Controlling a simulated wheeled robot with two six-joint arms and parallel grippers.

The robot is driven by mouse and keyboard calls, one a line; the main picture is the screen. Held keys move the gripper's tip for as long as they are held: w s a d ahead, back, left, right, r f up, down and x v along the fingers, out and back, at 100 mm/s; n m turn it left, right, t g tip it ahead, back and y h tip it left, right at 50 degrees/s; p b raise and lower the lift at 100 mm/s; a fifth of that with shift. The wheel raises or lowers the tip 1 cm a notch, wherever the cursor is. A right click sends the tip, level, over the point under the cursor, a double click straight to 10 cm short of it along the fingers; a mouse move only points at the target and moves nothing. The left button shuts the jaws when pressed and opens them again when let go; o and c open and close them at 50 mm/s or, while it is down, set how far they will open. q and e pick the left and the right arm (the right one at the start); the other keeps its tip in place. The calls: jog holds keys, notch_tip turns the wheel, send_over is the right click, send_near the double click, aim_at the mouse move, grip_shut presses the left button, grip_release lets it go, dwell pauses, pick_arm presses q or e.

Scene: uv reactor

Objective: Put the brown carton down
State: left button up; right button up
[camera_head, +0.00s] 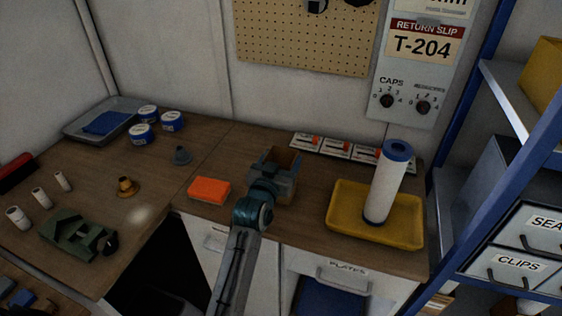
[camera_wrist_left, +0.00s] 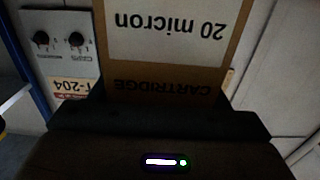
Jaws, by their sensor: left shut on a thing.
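The brown carton (camera_head: 281,159) is in the middle of the head view, at the counter between the orange sponge-like block and the yellow tray. It appears open at the top. My left gripper (camera_head: 273,177) is shut on it, and its grey fingers cover much of the carton's near side. In the left wrist view the carton (camera_wrist_left: 170,69) fills the space between the fingers, with upside-down "20 micron" and "CARTRIDGE" print. I cannot tell whether its base touches the wooden counter (camera_head: 235,150). My right gripper is not in view.
An orange block (camera_head: 209,190) lies left of the carton. A yellow tray (camera_head: 341,207) holding a white, blue-capped cylinder (camera_head: 386,183) is at right. A row of small white cards (camera_head: 337,149) lies behind.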

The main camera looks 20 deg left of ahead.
pick_arm(q)
jog(key=shift+s, duration=0.25)
jog(key=o, duration=1.2)
jog(key=shift+w+f, duration=0.1)
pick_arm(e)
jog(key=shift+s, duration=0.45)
pick_arm(q)
jog(key=shift+r, duration=0.25)
jog(key=s+b, duration=0.3)
jog(key=s, duration=0.9)
jog(key=shift+a, duration=0.15)
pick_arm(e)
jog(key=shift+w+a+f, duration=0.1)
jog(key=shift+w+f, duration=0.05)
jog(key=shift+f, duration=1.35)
